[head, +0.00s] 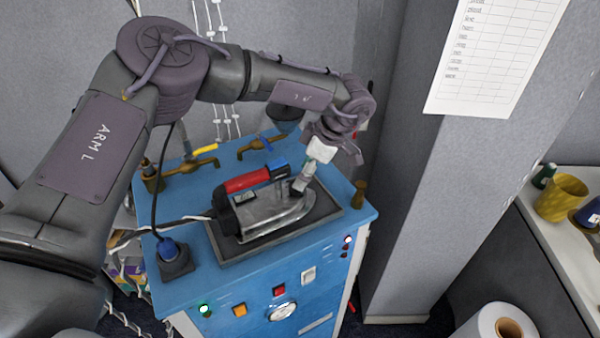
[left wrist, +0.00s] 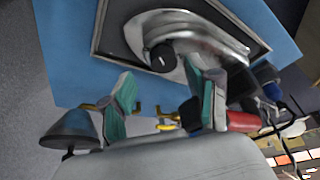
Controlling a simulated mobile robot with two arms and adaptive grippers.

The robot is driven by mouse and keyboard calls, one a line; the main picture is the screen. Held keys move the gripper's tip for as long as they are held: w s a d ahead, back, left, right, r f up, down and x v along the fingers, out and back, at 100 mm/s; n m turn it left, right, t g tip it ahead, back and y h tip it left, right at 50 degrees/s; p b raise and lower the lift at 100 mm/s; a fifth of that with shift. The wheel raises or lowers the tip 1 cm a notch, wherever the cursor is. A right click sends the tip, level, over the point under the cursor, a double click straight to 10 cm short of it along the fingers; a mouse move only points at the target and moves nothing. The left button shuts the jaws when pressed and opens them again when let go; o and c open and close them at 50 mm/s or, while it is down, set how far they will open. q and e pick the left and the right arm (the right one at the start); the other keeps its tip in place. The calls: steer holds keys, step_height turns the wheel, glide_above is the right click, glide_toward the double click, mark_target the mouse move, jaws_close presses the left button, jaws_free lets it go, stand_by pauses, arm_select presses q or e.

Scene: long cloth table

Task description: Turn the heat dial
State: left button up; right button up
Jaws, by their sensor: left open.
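The iron (head: 270,213) has a silver metal body and a red handle. It lies on a dark framed pad (head: 232,252) on top of a blue cabinet. Its heat dial (left wrist: 162,57) is a round black knob with a white mark, on the silver body in the left wrist view. In the head view the dial (head: 298,187) is small and close under my left gripper (head: 309,172). In the left wrist view my left gripper (left wrist: 160,82) is open. Its teal-padded fingers point toward the dial, one to each side. I cannot tell whether they touch it. My right gripper is not in view.
Brass taps (head: 195,166) stand along the cabinet's back edge. A grey pillar (head: 405,190) stands close on the right.

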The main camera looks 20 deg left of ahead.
arm_select(q)
steer(key=shift+p+x, duration=0.35)
steer(key=shift+x, duration=0.7)
steer(key=shift+s+a+f, duration=0.2)
steer(key=shift+s+f, duration=0.2)
steer(key=shift+w+f, duration=0.15)
steer(key=c, duration=1.2)
steer(key=shift+o, duration=0.2)
steer(key=shift+w+f+n+b, duration=0.1)
steer(key=shift+f+n+b, duration=0.05)
steer(key=shift+n+b, duration=0.6)
steer(key=shift+w+n+g+b, duration=0.1)
steer(key=shift+n+g+b, duration=0.5)
steer(key=shift+n+b, duration=0.45)
steer(key=shift+w+a+r+n+g+h+b, duration=0.1)
steer(key=shift+n+g+h+b, duration=0.35)
steer(key=shift+n, duration=0.5)
steer(key=shift+a+r+n+g+h+b, duration=0.15)
steer(key=shift+n+g+b, duration=0.1)
steer(key=shift+n+b, duration=0.55)
steer(key=shift+d+n, duration=0.1)
steer(key=shift+n, duration=0.25)
